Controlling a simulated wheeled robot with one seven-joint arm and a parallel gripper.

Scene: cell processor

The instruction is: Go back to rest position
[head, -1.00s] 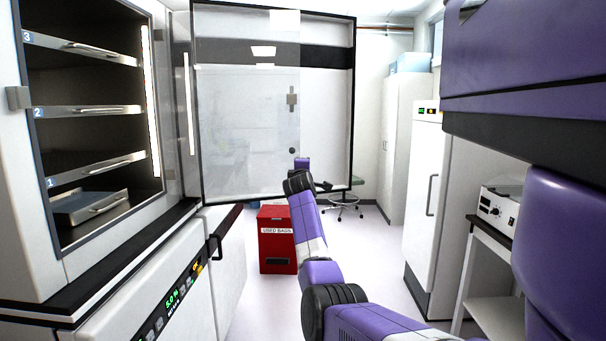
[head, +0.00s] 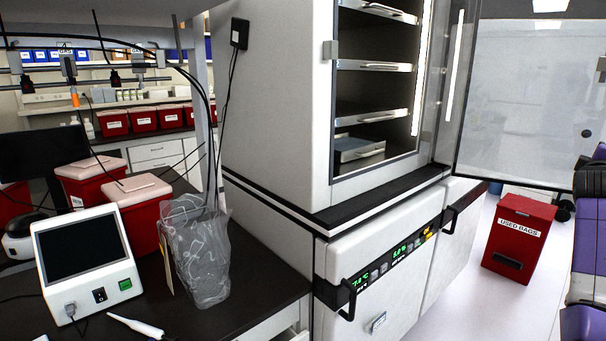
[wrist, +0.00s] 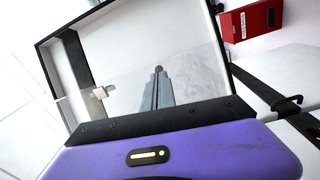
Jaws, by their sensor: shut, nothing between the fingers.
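In the wrist view my gripper (wrist: 158,74) is shut and empty, its two grey fingers pressed together. Behind the fingers is the open glass door with a dark frame (wrist: 52,85). In the head view only part of my purple arm shows at the right edge. My gripper is out of sight there.
The incubator cabinet (head: 275,110) stands open with shelves inside; its glass door (head: 520,110) is swung out. A red used-bags bin (head: 517,240) stands on the floor. At left, a dark bench (head: 265,275) holds a white monitor device (head: 85,260) and a clear bag (head: 197,255).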

